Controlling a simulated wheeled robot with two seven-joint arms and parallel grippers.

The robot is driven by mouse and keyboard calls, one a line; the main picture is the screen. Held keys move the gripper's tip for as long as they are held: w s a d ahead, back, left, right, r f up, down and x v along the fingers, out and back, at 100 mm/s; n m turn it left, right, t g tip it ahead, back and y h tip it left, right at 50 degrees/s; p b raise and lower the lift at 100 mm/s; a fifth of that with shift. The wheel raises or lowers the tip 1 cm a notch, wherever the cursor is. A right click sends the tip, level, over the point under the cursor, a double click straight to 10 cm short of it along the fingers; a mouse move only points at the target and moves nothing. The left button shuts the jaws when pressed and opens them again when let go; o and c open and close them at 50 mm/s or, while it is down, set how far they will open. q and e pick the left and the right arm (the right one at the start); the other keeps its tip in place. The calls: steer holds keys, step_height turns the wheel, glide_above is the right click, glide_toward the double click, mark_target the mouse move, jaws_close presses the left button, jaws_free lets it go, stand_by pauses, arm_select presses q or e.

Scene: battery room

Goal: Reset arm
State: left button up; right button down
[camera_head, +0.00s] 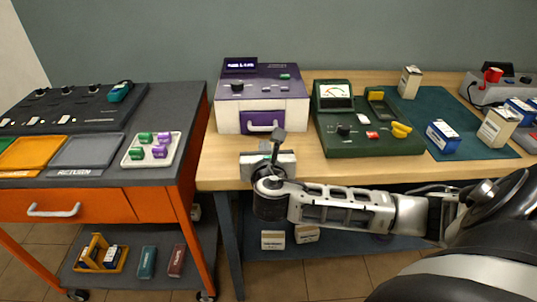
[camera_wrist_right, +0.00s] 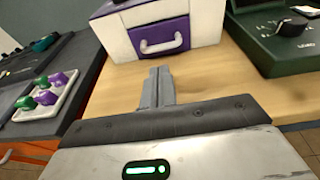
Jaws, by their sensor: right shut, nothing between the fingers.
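My right gripper (camera_head: 277,143) is shut and empty. It stands over the front edge of the wooden bench, in front of the purple and white device (camera_head: 262,98). My right arm (camera_head: 345,209) reaches in from the right, in front of the bench. My left gripper is in neither view.
A dark green tester (camera_head: 370,140) stands right of the device. Several boxes, one a blue box (camera_head: 443,136), stand further right. Left is an orange cart (camera_head: 95,207) with a white tray (camera_head: 133,159) of green and purple pieces. Bare wood (camera_head: 222,150) lies around the gripper.

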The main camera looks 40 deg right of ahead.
steer(key=shift+v, duration=2.75)
steer(key=s+a+f+m+g+y, duration=0.1)
steer(key=s+a+f+m+y, duration=0.5)
steer(key=m, duration=0.7)
steer(key=s+a+f+m+g+y, duration=0.1)
steer(key=s+a+f+m+y, duration=0.4)
steer(key=f+m, duration=0.8)
steer(key=s+a, duration=0.3)
steer(key=a, duration=0.2)
steer(key=shift+m+g+y, duration=0.3)
steer(key=shift+g+y, duration=0.1)
steer(key=shift+a+f, duration=0.1)
steer(key=shift+f, duration=0.05)
